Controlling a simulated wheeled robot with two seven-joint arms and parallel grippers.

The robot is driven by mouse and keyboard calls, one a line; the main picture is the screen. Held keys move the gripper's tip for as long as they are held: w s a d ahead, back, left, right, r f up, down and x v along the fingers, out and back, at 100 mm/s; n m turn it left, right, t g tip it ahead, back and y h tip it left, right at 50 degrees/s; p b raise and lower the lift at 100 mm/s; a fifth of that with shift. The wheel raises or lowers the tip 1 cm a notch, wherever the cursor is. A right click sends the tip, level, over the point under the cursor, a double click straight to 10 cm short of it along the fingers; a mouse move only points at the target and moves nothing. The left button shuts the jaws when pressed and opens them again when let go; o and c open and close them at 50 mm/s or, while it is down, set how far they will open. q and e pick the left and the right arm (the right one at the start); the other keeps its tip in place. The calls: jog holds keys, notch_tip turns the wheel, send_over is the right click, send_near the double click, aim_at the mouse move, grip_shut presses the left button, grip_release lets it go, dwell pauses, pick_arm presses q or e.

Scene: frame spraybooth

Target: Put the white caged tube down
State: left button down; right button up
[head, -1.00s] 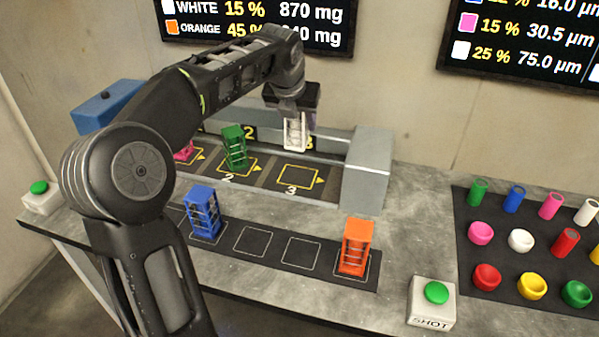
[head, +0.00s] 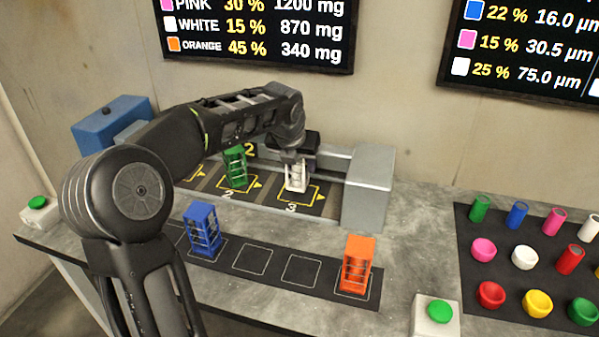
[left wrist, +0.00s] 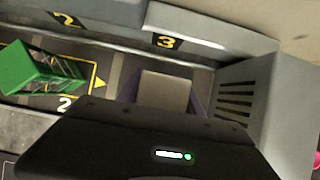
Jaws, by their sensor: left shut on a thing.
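The white caged tube (head: 297,176) is upright in the booth, at the square marked 3 (head: 313,194). In the head view its base looks at or just above the floor of that square; I cannot tell whether it touches. My left gripper (head: 298,157) is shut on its top from above. In the left wrist view the tube's pale top (left wrist: 165,88) shows beyond the gripper body, which hides much of it. My right gripper is in neither view.
The green caged tube (head: 235,167) stands at square 2, left of the white one. The booth's grey end block (head: 368,190) is close on the right. Blue (head: 203,228) and orange (head: 357,264) caged tubes stand on the front mat, with two empty squares between them.

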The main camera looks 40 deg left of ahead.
pick_arm(q)
notch_tip(320, 180, down, 3)
jog(key=shift+r, duration=0.1)
jog(key=c, duration=0.8)
grip_release()
jog(key=shift+o, duration=0.2)
jog(key=shift+r, duration=0.15)
jog(key=v, duration=1.2)
